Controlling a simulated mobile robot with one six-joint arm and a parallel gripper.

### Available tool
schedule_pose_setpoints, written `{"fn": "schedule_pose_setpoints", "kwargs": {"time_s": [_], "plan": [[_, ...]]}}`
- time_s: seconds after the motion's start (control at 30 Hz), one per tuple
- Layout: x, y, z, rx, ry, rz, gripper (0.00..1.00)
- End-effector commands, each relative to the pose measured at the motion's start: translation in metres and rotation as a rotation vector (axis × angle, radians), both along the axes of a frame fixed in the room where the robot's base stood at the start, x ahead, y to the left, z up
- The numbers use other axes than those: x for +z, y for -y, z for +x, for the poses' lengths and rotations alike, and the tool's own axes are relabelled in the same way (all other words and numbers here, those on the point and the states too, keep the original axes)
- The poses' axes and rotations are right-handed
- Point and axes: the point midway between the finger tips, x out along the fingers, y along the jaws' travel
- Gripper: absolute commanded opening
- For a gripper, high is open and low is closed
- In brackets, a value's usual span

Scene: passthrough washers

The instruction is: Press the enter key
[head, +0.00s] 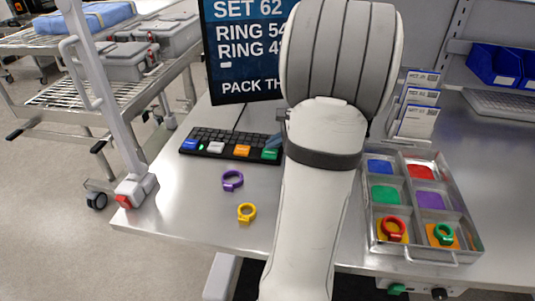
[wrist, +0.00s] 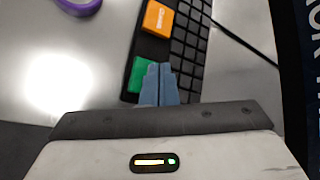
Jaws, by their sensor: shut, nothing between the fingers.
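A black keyboard (head: 225,143) lies on the metal bench in front of the screen, with large coloured keys along its near edge. A green key (head: 269,154) is at its right end, beside an orange key (head: 242,150). In the wrist view the green key (wrist: 141,68) lies just left of my fingertips, and the orange key (wrist: 158,18) is farther up. I cannot read which key is enter. My gripper (wrist: 159,68) is shut and empty, its blue fingers over the green-key end of the keyboard. In the head view my arm hides most of it. I cannot tell whether the fingertips touch anything.
A purple ring (head: 232,181) and a yellow ring (head: 247,213) lie on the bench in front of the keyboard. A sectioned metal tray (head: 470,243) with coloured pads and rings is on the right. A screen (head: 240,60) stands behind the keyboard.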

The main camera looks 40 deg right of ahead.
Motion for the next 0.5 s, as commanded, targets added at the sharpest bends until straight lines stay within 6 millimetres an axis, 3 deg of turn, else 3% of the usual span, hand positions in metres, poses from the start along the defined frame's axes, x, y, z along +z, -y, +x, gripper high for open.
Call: {"fn": "schedule_pose_setpoints", "kwargs": {"time_s": [0.5], "plan": [[-0.0083, 0.0003, 0.0004, 0.0, 0.0, 0.0, 0.0]]}}
